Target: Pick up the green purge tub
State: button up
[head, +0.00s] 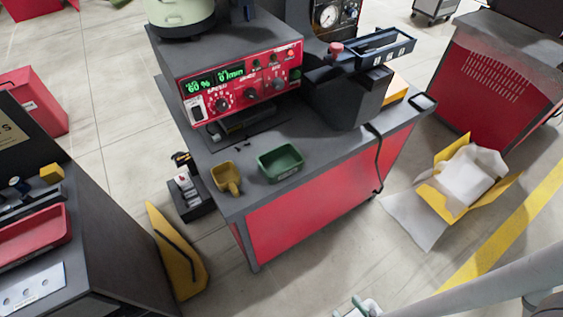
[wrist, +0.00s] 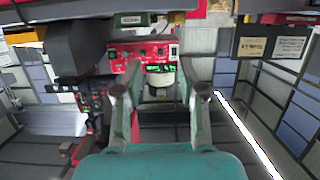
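The green purge tub (head: 280,163) is a small open rectangular tub on the front part of the grey-topped red bench (head: 310,207). Its inside looks empty. In the wrist view, a green shape that appears to be the tub (wrist: 131,19) shows at the top edge, beyond my fingers. My gripper (wrist: 164,75) is open with nothing between its fingers, and it is apart from the tub. In the head view, only a small pale green part that seems to belong to my gripper shows at the bottom edge.
A yellow scoop (head: 226,178) lies just left of the tub. Behind stands the red control panel (head: 240,83); a dark block (head: 347,95) with a blue tray (head: 377,47) is at right. A black cable hangs over the bench's right edge. An open yellow box (head: 463,180) is on the floor.

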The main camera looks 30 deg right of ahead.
aim_at(279, 163)
jog(key=j+u, duration=0.45)
jog(key=j, duration=1.3)
